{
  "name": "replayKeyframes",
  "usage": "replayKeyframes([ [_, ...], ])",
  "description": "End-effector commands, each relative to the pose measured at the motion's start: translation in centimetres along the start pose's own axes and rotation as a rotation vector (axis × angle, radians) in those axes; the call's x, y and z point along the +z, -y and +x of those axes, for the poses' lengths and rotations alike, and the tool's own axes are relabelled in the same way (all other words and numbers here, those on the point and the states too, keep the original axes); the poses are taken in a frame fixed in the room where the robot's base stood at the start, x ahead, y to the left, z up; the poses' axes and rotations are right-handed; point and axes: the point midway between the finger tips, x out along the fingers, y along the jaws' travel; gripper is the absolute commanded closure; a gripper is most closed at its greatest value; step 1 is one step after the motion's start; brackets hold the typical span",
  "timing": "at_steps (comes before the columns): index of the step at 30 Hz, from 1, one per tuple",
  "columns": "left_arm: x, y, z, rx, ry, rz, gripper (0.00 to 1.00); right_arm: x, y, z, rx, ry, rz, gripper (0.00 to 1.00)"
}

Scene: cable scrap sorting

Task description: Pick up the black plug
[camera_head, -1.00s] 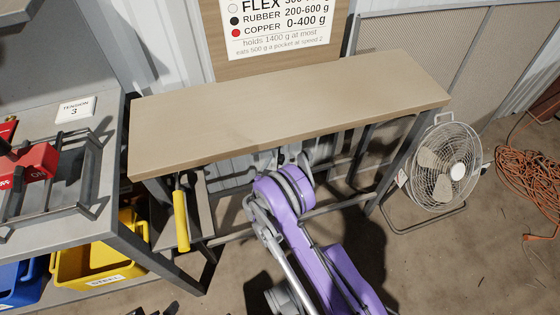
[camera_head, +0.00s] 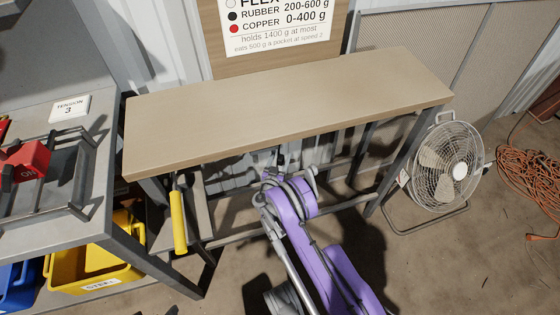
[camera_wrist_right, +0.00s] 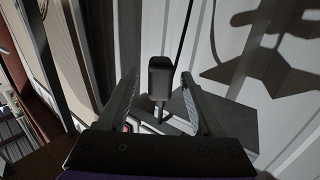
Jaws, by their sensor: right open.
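The black plug (camera_wrist_right: 160,78) shows in the right wrist view, close in front of the camera. A thin dark cable rises from its upper end, and a short prong points down from its lower end. My right gripper (camera_wrist_right: 158,92) is open, with one finger on each side of the plug. Gaps show between the plug and both fingers, but the depth between them is hard to judge. In the head view my right gripper (camera_head: 290,165) is below the wooden bench top, partly hidden by my purple arm. I cannot make out the plug there. My left gripper is not in view.
The wooden bench top (camera_head: 290,105) overhangs my right gripper, with metal legs around it. A corrugated wall (camera_wrist_right: 265,45) stands behind. A yellow handle (camera_head: 179,222) hangs at left, near a yellow bin (camera_head: 75,268). A fan (camera_head: 447,165) stands at right.

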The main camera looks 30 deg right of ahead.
Motion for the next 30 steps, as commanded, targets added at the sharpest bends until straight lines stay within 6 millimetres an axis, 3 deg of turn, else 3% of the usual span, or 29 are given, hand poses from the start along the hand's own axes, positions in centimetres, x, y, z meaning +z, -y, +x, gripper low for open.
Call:
replayKeyframes([
  [5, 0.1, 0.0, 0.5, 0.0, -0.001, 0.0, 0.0, 0.1, 0.0, 2.2, 0.001, 0.0, 0.0, 0.33],
  [13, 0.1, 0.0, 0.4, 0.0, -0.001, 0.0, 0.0, 0.0, 0.1, 2.5, 0.0, 0.0, 0.0, 0.33],
  [24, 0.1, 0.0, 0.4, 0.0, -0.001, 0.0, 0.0, 0.0, 0.1, 2.5, 0.001, 0.0, 0.0, 0.98],
  [30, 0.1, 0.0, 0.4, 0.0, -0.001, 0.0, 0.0, 0.0, 0.1, 2.5, 0.001, 0.0, 0.0, 1.0],
])
